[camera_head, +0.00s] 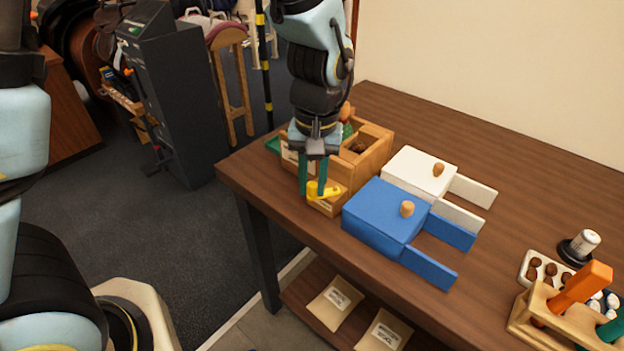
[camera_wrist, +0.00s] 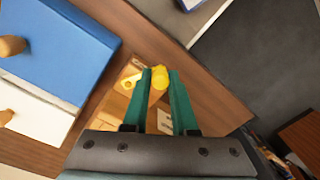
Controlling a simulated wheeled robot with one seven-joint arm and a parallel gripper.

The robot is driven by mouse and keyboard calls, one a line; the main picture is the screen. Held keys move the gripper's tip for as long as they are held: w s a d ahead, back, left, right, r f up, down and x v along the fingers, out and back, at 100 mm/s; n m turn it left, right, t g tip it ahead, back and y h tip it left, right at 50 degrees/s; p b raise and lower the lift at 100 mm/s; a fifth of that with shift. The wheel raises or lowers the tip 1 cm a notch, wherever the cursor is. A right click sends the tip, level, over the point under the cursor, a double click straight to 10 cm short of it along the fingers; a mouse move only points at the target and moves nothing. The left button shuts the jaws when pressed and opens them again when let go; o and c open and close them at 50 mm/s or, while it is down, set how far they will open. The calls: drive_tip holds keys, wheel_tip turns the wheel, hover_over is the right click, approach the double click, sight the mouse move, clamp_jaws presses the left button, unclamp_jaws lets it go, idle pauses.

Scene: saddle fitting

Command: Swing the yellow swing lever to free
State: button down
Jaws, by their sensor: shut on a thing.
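The yellow swing lever (camera_head: 328,192) sits on a small wooden block at the front of a wooden box (camera_head: 366,174) near the table's left end. My gripper (camera_head: 313,186) points down at the lever, with its green fingers at the lever's left end. In the wrist view the lever's round yellow knob (camera_wrist: 159,78) shows between the fingertips of my gripper (camera_wrist: 161,76). The fingers are shut on the knob. The lever's other yellow end (camera_wrist: 131,80) shows left of the fingers. Part of the box is hidden behind my gripper.
A blue box (camera_head: 385,215) and a white box (camera_head: 415,172), each with a wooden knob, stand right of the lever. A wooden rack (camera_head: 560,315) and a tray of brown pieces (camera_head: 535,270) are at the right. The table's front edge is close to the lever.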

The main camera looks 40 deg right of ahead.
sight(315, 184)
idle(0.3)
drive_tip(key=c, duration=0.7)
unclamp_jaws()
wheel_tip(315, 184, up, 11)
drive_tip(key=shift+s+d+f+b, duration=0.1)
drive_tip(key=shift+s+d+b, duration=0.05)
drive_tip(key=shift+b, duration=0.65)
drive_tip(key=w+a+f+n, duration=0.2)
drive_tip(key=w+a, duration=0.5)
drive_tip(key=w, duration=0.1)
drive_tip(key=w+a+f+n, duration=0.1)
drive_tip(key=w+a, duration=0.1)
drive_tip(key=a, duration=0.6)
drive_tip(key=w+a+f+n+t, duration=0.1)
drive_tip(key=w+a+f+n, duration=0.1)
drive_tip(key=a, duration=0.7)
drive_tip(key=w+a+f+n, duration=0.1)
drive_tip(key=w+a, duration=0.3)
drive_tip(key=a, duration=0.5)
drive_tip(key=shift+w+a+f+n, duration=0.1)
drive_tip(key=shift+a+f+n, duration=0.1)
drive_tip(key=shift+n, duration=0.4)
